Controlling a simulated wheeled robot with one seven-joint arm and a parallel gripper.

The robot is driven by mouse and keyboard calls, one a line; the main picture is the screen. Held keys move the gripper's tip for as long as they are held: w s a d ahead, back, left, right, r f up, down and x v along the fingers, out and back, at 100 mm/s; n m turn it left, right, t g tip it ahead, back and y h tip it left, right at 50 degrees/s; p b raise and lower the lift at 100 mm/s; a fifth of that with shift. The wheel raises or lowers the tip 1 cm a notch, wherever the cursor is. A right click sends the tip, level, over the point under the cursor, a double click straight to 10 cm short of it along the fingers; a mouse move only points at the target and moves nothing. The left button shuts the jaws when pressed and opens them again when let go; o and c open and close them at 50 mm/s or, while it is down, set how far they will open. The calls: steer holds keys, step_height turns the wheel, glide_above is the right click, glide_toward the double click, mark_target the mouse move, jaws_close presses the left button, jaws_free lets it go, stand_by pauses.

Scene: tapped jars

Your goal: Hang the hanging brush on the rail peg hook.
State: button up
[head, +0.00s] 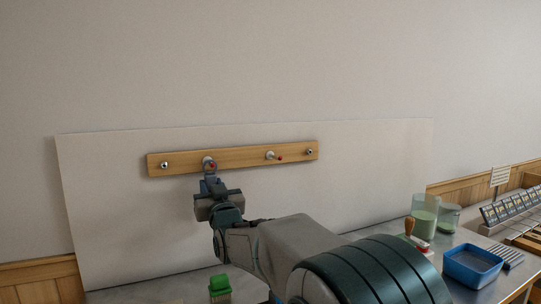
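A wooden rail (240,158) is fixed to a pale board on the wall. Two pegs with red tips stick out of it, a left peg (210,163) and a right peg (273,156). My gripper (208,180) is raised just below and in front of the left peg, its tip overlapping the peg's lower edge in the picture. Whether it touches the peg, is open or holds anything is too small to tell. I cannot make out the hanging brush for certain. A green-topped block with a paler lower part (220,286) is on the counter below my arm.
On the counter at right are a blue tray (473,263), a glass jar with pale green contents (424,214), a smaller jar (449,216) and a wooden-handled item with a red part (410,228). My arm hides the middle of the counter. The wall above the rail is clear.

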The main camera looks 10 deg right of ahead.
steer(key=o, duration=0.4)
jaws_close()
steer(key=shift+s+r, duration=0.2)
steer(key=shift+r, duration=0.35)
steer(key=shift+s+d+b, duration=0.2)
steer(key=shift+s+b, duration=0.35)
steer(key=shift+s, duration=0.15)
steer(key=shift+s+d+b, duration=0.25)
steer(key=shift+s+b, duration=0.3)
steer(key=shift+s, duration=0.15)
steer(key=shift+s+d+b, duration=0.2)
steer(key=shift+s+b, duration=0.35)
steer(key=shift+s, duration=0.15)
